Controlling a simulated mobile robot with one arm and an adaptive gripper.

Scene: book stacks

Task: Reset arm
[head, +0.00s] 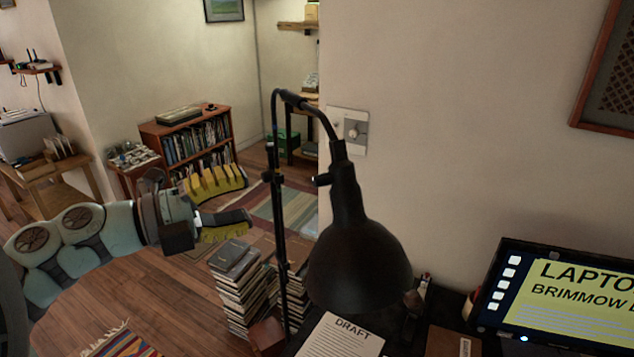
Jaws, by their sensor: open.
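My arm reaches in from the left edge, and my gripper (247,199) is at its end, pointing right. Its two yellow-padded fingers are spread apart, one above the other, with nothing visible between them. The gripper appears in front of the floor and rug, left of the black desk lamp (358,250) and its thin pole. It looks apart from the lamp.
Stacks of books (240,285) stand below my gripper. A desk with a paper marked DRAFT (340,338) and a laptop (560,300) is at the lower right. A bookshelf (190,140) stands behind. Wooden floor (150,285) is open at the lower left.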

